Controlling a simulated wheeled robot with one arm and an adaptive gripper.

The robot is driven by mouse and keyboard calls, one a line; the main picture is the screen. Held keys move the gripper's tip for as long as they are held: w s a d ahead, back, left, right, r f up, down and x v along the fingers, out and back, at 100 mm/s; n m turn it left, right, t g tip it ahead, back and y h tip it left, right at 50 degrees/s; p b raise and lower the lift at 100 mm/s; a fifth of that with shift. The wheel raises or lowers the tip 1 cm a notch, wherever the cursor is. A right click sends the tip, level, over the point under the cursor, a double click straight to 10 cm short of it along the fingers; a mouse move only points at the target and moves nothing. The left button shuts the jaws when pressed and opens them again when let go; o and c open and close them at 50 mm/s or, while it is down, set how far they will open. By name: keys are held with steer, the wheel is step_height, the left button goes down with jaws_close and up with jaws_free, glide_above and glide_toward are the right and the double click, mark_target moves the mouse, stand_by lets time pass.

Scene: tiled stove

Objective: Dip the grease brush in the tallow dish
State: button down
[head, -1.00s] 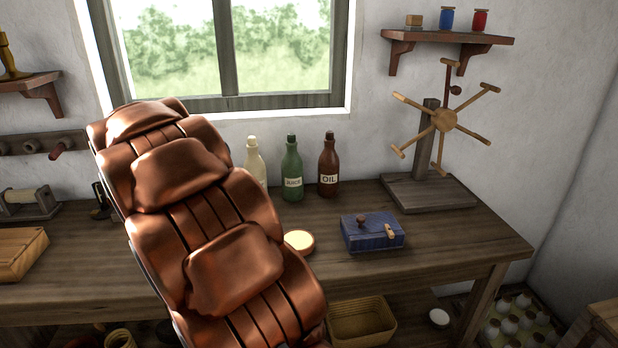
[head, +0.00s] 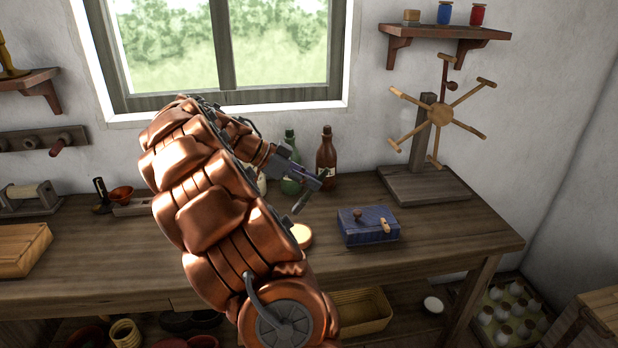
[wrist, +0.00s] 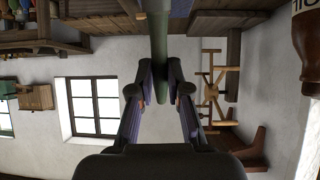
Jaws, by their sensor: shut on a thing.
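My gripper (head: 314,184) is above the bench in front of the bottles. In the wrist view my gripper (wrist: 160,92) is shut on a grey-green rod, the grease brush (wrist: 159,45) as far as I can tell. Its bristles cannot be made out. The tallow dish (head: 302,236) is a round brown dish with a cream top on the bench. My arm hides its left part. The gripper is above and behind the dish, apart from it.
A brown oil bottle (head: 326,160) and a green bottle (head: 290,152) stand close behind my gripper. A blue box (head: 368,226) sits right of the dish. A wooden spoked reel (head: 437,115) stands at the back right. The bench's front right is clear.

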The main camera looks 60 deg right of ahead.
mark_target(301, 198)
steer(key=shift+f+p, duration=0.65)
steer(key=shift+f, duration=2.2)
steer(key=shift+f+b, duration=0.55)
steer(key=shift+b, duration=0.15)
steer(key=shift+r, duration=0.1)
steer(key=shift+r+b, duration=0.35)
steer(key=shift+r, duration=3.1)
